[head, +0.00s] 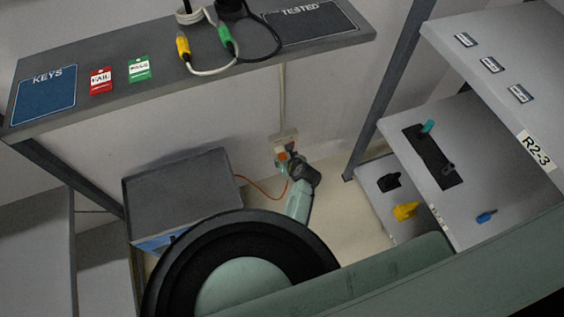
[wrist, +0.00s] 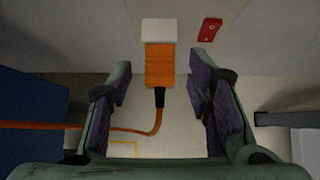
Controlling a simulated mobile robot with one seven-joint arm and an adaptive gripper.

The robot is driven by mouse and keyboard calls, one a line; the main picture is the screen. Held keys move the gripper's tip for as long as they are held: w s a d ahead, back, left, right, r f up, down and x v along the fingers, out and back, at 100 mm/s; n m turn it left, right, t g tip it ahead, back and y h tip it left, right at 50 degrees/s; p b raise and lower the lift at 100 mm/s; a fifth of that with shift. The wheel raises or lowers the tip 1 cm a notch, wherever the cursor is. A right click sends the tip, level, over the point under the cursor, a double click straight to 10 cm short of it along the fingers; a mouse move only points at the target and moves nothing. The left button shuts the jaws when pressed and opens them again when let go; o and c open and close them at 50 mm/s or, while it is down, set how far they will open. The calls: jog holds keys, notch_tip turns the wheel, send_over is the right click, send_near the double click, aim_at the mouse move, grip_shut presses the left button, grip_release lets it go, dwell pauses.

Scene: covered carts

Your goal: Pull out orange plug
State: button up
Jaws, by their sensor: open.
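The orange plug (wrist: 160,66) sits in a white socket (wrist: 161,31) on the wall, in the wrist view. Its orange cord (wrist: 135,131) leaves the near end through a black sleeve and bends off to the left. My gripper (wrist: 160,84) is open, with one purple-padded finger on each side of the plug and a gap on both sides. In the head view the plug (head: 283,156) shows as a small orange patch at the wall plate, low on the back wall. My gripper (head: 292,160) is right at it there and partly hides it.
A grey box (head: 180,185) stands left of the socket, with the cord running toward it. A red switch (wrist: 209,30) is right of the socket. A shelf (head: 190,75) with tags and cables is above. Racks (head: 440,130) with small items stand at right.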

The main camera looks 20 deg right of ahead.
jog(key=shift+b+x, duration=0.55)
jog(key=shift+x, duration=0.95)
jog(key=shift+r+p, duration=0.15)
jog(key=shift+p, duration=0.4)
grip_shut()
dwell(0.6)
jog(key=o, duration=0.5)
grip_release()
jog(key=v, duration=1.2)
